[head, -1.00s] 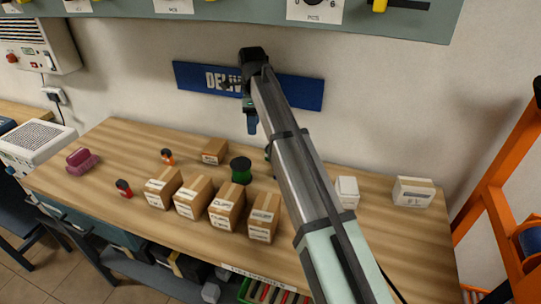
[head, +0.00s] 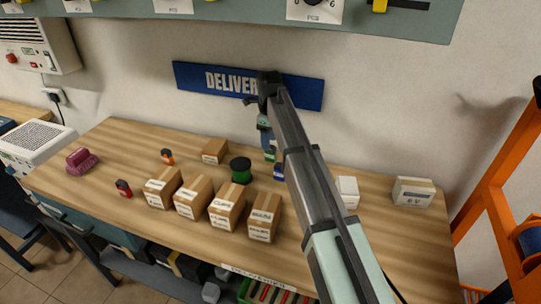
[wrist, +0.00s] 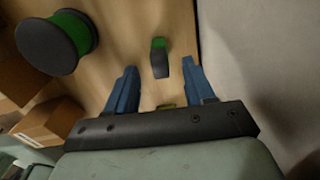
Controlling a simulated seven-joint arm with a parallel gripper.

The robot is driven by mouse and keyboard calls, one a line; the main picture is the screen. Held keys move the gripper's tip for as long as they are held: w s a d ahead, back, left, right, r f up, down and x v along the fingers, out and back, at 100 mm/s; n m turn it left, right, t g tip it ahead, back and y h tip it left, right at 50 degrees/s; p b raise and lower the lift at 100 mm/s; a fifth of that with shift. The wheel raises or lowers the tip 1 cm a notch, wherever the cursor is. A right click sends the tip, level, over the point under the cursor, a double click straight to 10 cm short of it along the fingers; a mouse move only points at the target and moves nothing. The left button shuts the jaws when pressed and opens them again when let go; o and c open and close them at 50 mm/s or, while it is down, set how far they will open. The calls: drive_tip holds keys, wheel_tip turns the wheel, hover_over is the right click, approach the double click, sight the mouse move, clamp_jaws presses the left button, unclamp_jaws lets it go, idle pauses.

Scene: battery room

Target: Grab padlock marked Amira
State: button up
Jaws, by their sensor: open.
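My gripper (head: 265,128) is open and empty, pointing down above the back of the workbench. In the wrist view its two blue fingers (wrist: 159,82) stand either side of a small green and dark padlock-like piece (wrist: 159,57), with clear space on both sides. This green piece (head: 270,154) also shows below my gripper in the head view. A blue piece (head: 279,170) stands just in front of it, partly beside my arm. A red and black piece (head: 123,188) and an orange and black one (head: 167,156) stand at the left. No name Amira is readable on any of them.
A green spool with dark ends (head: 241,170) stands left of the green piece. Several cardboard boxes (head: 227,207) line the front, with one more (head: 215,150) behind. White boxes (head: 413,191) stand at the right. The wall with a blue sign (head: 225,82) is close behind.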

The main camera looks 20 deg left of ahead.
sight(271, 151)
drive_tip(key=shift+d+f, duration=0.15)
drive_tip(key=shift+f, duration=1.2)
drive_tip(key=shift+d+f, duration=0.1)
drive_tip(key=shift+f, duration=1.25)
drive_tip(key=shift+c, duration=0.3)
clamp_jaws()
